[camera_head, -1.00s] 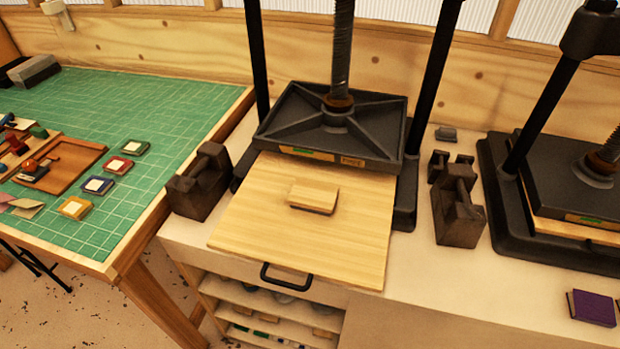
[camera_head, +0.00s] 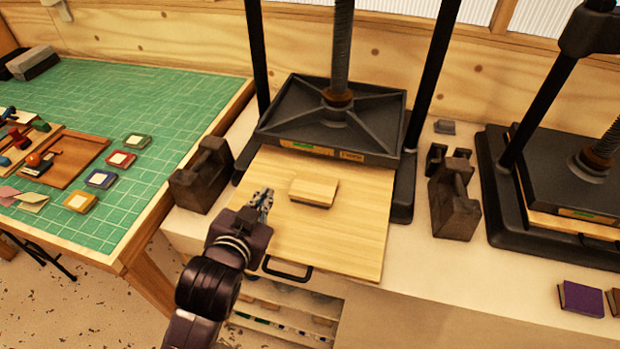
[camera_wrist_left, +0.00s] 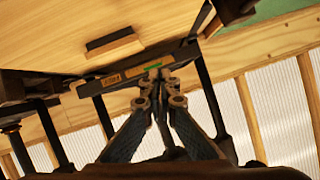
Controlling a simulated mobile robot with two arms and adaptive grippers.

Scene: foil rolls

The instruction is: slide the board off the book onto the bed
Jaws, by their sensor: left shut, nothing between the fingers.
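The bed, a broad pale wooden plate (camera_head: 340,245), sticks out from under the press with a black handle at its front. The small pale board (camera_head: 314,190) lies flat near its middle. In the left wrist view the board (camera_wrist_left: 115,50) shows against a dark layer (camera_wrist_left: 115,38), seemingly the book; the head view hardly shows the book. My left gripper (camera_head: 265,198) is shut and empty, above the bed's left part, left of the board and apart from it. Its closed fingers show in the wrist view (camera_wrist_left: 160,85). My right gripper is out of view.
The black press platen (camera_head: 330,118) stands just behind the board. Dark iron weights stand left (camera_head: 202,176) and right (camera_head: 455,200) of the press. A green cutting mat (camera_head: 150,110) with small items is at left. A purple book (camera_head: 581,298) lies at right.

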